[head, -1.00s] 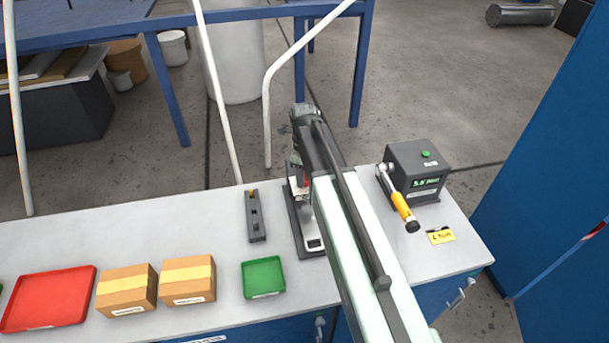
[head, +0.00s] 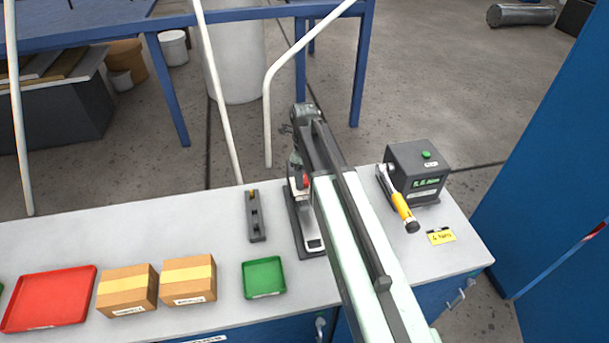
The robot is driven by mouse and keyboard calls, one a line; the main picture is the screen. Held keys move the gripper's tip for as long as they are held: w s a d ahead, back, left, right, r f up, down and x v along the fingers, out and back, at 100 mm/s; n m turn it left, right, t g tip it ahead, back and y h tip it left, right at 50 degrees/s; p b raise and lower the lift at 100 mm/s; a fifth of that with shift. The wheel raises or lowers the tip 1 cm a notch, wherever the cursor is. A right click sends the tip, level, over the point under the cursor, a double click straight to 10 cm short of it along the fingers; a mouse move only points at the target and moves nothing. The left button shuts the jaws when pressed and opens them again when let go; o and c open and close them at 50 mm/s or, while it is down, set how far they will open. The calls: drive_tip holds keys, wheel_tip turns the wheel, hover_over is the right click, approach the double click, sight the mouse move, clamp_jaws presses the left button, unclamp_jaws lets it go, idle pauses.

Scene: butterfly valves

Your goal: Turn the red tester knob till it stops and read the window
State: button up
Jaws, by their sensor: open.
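The tester (head: 302,232) is a dark upright fixture on the bench, partly hidden behind my arm. Its red knob (head: 305,182) shows as a small red patch right beside my arm's end. A pale framed area (head: 314,244) sits low on its base; nothing in it is readable. My gripper (head: 297,182) points down at the knob's height, close to it. The fingertips are mostly hidden by the wrist and arm, so I cannot tell whether they touch the knob. The jaws are open.
A grey block (head: 256,216), green tray (head: 264,278), two cartons (head: 188,280) and red tray (head: 47,299) are left.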

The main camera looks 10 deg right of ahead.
wheel_tip(320, 180, up, 8)
drive_tip(key=p, duration=0.7)
drive_tip(key=shift+f, duration=0.15)
drive_tip(key=shift+s+n, duration=0.25)
drive_tip(key=shift+n, duration=0.15)
drive_tip(key=s+n, duration=1.2)
drive_tip(key=n, duration=1.2)
drive_tip(key=f+b, duration=0.6)
drive_tip(key=s+f+b, duration=0.1)
drive_tip(key=f+b, duration=0.4)
drive_tip(key=f, duration=0.1)
drive_tip(key=f+b, duration=0.5)
drive_tip(key=b, duration=0.1)
drive_tip(key=shift+s+d+f+b, duration=0.1)
drive_tip(key=shift+s+f+b, duration=0.2)
drive_tip(key=shift+s+f, duration=0.1)
drive_tip(key=shift+r, duration=0.15)
